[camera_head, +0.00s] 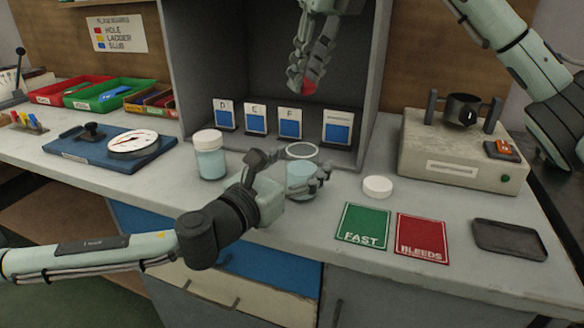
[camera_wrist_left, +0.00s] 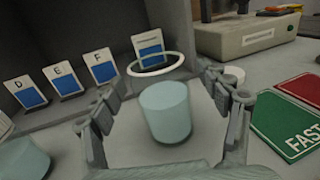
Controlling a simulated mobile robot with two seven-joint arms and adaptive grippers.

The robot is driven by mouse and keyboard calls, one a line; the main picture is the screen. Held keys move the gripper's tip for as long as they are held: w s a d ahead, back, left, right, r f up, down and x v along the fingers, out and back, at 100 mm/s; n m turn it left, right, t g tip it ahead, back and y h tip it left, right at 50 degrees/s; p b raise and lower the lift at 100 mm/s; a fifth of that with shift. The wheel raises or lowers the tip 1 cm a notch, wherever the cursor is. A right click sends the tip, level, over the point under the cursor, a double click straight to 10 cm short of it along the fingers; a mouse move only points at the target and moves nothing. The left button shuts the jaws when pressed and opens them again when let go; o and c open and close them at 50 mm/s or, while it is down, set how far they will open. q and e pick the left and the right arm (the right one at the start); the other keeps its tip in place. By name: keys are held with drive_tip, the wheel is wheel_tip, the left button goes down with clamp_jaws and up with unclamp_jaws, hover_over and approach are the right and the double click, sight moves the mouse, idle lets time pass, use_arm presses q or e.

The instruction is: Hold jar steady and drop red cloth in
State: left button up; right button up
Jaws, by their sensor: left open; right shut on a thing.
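An open glass jar with pale blue contents (camera_head: 301,178) stands on the bench in front of the grey booth. It also shows in the left wrist view (camera_wrist_left: 166,112), upright, with its rim ring above. My left gripper (camera_head: 293,170) is open, with its fingers on either side of the jar; a gap shows between them and the glass in the wrist view. My right gripper (camera_head: 306,80) hangs above and behind the jar, inside the booth opening, shut on a small red cloth (camera_head: 311,88). Most of the cloth is hidden by the fingers.
A white-capped jar (camera_head: 210,160) stands left of my left gripper. A loose white lid (camera_head: 377,187) lies to the right, near the green FAST card (camera_head: 362,227) and red BLEEDS card (camera_head: 422,238). Several blue sample cards (camera_head: 290,124) stand behind.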

use_arm(q)
drive_tip(key=shift+c, duration=0.3)
drive_tip(key=c, duration=1.3)
use_arm(e)
wheel_tip(320, 180, down, 8)
idle(0.6)
drive_tip(key=o, duration=0.8)
drive_tip(key=shift+c, duration=0.2)
drive_tip(key=v, duration=1.2)
